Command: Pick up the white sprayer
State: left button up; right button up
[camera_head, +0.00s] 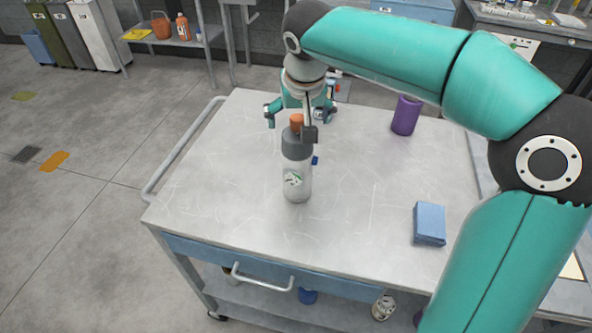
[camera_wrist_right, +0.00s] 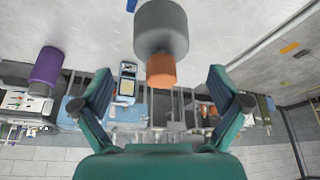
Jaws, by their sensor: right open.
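The white sprayer (camera_head: 297,178) stands upright on the cart top, with a clear-white body, a small label, a grey collar and an orange tip. My right gripper (camera_head: 300,112) is open just behind its top in the head view and partly hidden by my own wrist. In the right wrist view, the sprayer's grey collar (camera_wrist_right: 161,28) and orange tip show between and beyond the spread fingers of my right gripper (camera_wrist_right: 161,86). The fingers do not appear closed on it. My left gripper is not in view.
A purple cylinder (camera_head: 405,115) stands at the back right of the cart top (camera_head: 230,205). A blue block (camera_head: 429,223) lies at the front right. A small device with a screen (camera_wrist_right: 127,82) shows behind the sprayer. The cart's left side is clear, edged by a rail handle (camera_head: 180,150).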

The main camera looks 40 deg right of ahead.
aim_at(297, 128)
jog(key=shift+x, duration=1.95)
jog(key=shift+s+a, duration=0.1)
jog(key=shift+a, duration=0.1)
jog(key=c, duration=1.8)
grip_shut()
jog(key=shift+r, duration=0.1)
